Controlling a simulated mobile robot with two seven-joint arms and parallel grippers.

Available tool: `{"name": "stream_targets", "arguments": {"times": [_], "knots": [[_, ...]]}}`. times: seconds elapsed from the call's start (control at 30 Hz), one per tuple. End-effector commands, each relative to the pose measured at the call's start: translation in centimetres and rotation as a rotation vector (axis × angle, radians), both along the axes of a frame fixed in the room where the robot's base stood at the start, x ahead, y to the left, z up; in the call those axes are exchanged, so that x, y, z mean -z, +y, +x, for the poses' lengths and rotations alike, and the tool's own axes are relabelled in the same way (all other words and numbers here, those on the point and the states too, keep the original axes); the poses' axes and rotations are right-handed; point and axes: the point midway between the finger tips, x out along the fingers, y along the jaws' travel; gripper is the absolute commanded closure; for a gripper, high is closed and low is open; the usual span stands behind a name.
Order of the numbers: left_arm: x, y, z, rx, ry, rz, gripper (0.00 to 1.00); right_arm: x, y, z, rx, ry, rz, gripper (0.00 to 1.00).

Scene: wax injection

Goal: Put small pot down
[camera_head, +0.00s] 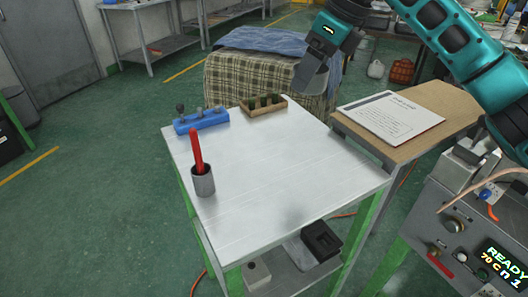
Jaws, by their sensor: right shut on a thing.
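My right gripper (318,52) is at the top of the head view, above the plaid-covered stand behind the white table (280,183). It is shut on a grey, rounded thing (309,77), which looks like the small pot. It is held well above the table, and its far side and the grip are partly hidden. A grey cup (203,183) with a red-handled tool (197,150) in it stands at the table's left side. My left gripper is not in view.
A blue holder (201,121) with several tools and a brown wooden box (263,107) stand along the table's back edge. A paper sheet (390,118) lies on the brown board at right. A machine with a display (499,264) stands at lower right. The table's middle and front are clear.

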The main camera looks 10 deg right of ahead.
Motion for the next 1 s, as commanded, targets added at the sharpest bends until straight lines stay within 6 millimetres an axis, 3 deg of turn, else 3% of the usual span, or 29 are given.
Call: {"name": "stream_targets", "arguments": {"times": [0.17, 0.27, 0.37, 0.8, 1.0], "knots": [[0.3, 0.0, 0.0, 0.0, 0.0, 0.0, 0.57, -1.0, 0.0, 0.5, 0.139, 0.001, 0.0, 0.68], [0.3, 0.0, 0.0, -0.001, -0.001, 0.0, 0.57, -0.6, 0.0, 0.6, 0.169, 0.003, -0.001, 0.68], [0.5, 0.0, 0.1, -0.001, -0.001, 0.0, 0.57, 1.1, -0.1, 0.6, 0.177, 0.006, -0.001, 0.68], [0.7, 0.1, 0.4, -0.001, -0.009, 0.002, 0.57, 12.4, -0.1, 0.6, 0.175, 0.007, -0.001, 0.68], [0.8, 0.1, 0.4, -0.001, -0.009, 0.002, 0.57, 14.5, -0.1, 0.6, 0.174, 0.003, -0.001, 0.68]]}}
